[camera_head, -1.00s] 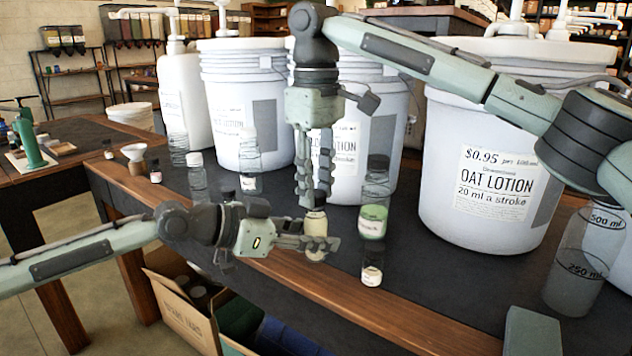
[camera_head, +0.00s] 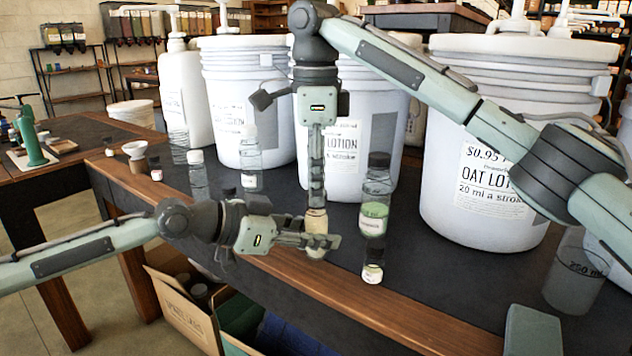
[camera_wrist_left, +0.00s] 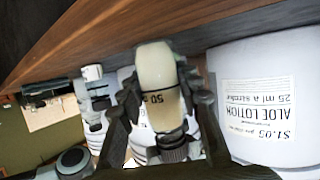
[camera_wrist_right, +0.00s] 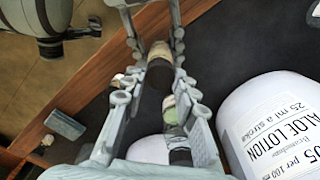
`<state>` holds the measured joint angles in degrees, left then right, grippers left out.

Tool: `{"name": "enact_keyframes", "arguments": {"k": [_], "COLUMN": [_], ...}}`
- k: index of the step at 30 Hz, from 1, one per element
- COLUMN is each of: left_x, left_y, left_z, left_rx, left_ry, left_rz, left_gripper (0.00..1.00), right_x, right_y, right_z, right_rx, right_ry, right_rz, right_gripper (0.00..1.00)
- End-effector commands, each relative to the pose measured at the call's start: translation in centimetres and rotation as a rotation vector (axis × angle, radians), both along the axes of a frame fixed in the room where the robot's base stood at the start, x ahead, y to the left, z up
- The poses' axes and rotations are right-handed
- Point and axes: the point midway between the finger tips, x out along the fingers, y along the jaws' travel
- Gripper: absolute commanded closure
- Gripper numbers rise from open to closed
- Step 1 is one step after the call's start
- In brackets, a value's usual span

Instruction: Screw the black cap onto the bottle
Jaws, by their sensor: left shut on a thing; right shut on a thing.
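A small bottle (camera_head: 316,238) filled with cream-coloured lotion stands upright near the table's front edge. My left gripper (camera_head: 312,241) is shut around its body from the left; the bottle also shows inverted in the left wrist view (camera_wrist_left: 157,70). My right gripper (camera_head: 316,212) points straight down over the bottle's top. In the right wrist view, its fingers (camera_wrist_right: 160,72) are shut on the black cap (camera_wrist_right: 160,76), which sits at the bottle's mouth. The head view hides the cap behind the fingers, and I cannot tell how tightly it is seated.
Right of the grippers stand a green-filled bottle (camera_head: 375,212) and a small dark-capped bottle (camera_head: 373,262). White-capped clear bottles (camera_head: 250,160) stand behind. Large lotion buckets (camera_head: 485,150) line the back. A beaker (camera_head: 575,275) stands at the right. Open dark tabletop (camera_head: 440,270) lies between.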

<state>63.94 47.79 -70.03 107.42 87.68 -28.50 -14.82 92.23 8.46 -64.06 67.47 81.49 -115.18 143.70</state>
Motion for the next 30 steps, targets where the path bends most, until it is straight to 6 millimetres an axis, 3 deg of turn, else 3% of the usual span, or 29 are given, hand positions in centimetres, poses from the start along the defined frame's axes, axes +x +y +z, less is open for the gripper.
{"name": "enact_keyframes", "arguments": {"k": [3, 6, 17, 18, 22, 30], "left_x": [0.01, 0.01, 0.01, 0.01, 0.0, -0.01], "left_y": [0.05, 0.05, 0.05, 0.05, 0.05, 0.04], "left_z": [-0.09, -0.1, -0.11, -0.11, -0.11, -0.1], "left_rx": [0.001, 0.001, 0.001, 0.001, 0.001, 0.001], "left_ry": [0.002, 0.002, 0.002, 0.002, 0.002, 0.002], "left_rz": [0.0, 0.0, 0.0, 0.0, 0.0, 0.0], "left_gripper": [1.0, 1.0, 1.0, 1.0, 1.0, 1.0], "right_x": [0.04, 0.05, 0.05, 0.05, 0.04, 0.05], "right_y": [-0.01, -0.01, -0.01, -0.01, -0.01, -0.01], "right_z": [0.06, 0.05, 0.05, 0.05, 0.04, 0.04], "right_rx": [0.001, 0.001, 0.0, 0.0, 0.0, 0.0], "right_ry": [-0.001, -0.001, -0.001, -0.001, -0.001, -0.001], "right_rz": [-0.223, -0.337, -0.387, -0.387, -0.386, -0.385], "right_gripper": [0.8, 0.8, 0.8, 0.68, 0.52, 0.51]}}
